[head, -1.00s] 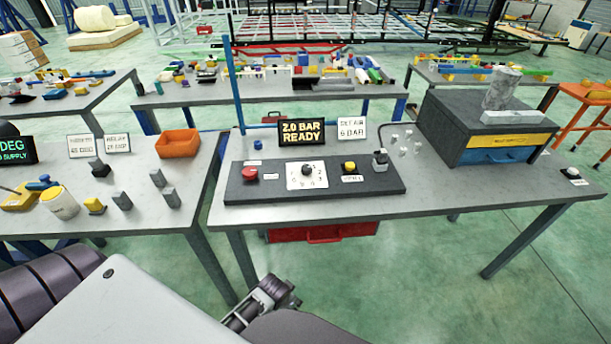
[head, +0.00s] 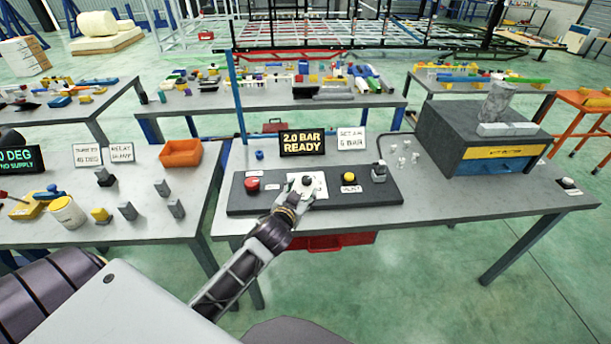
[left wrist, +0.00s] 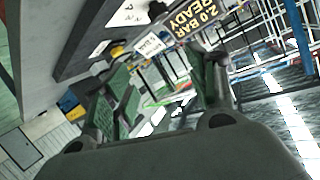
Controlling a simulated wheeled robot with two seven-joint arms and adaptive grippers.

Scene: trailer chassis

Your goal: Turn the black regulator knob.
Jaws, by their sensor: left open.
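The black regulator knob (head: 307,181) sits on a white dial plate (head: 320,188) in the middle of a dark panel (head: 376,196). My left gripper (head: 297,190) reaches up to the plate from the front, with its fingers beside the knob. I cannot tell whether they touch it. In the left wrist view the two fingers (left wrist: 165,88) stand apart with nothing held between them. A black display (head: 302,143) behind the panel reads 2.0 BAR READY; it also shows in the left wrist view (left wrist: 195,20). My right gripper is not in view.
A red button (head: 252,184) is left of the dial and a yellow button (head: 348,177) right of it. A card (head: 351,138) reads SET AIR 6 BAR. A dark drawer box (head: 450,150) stands farther right.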

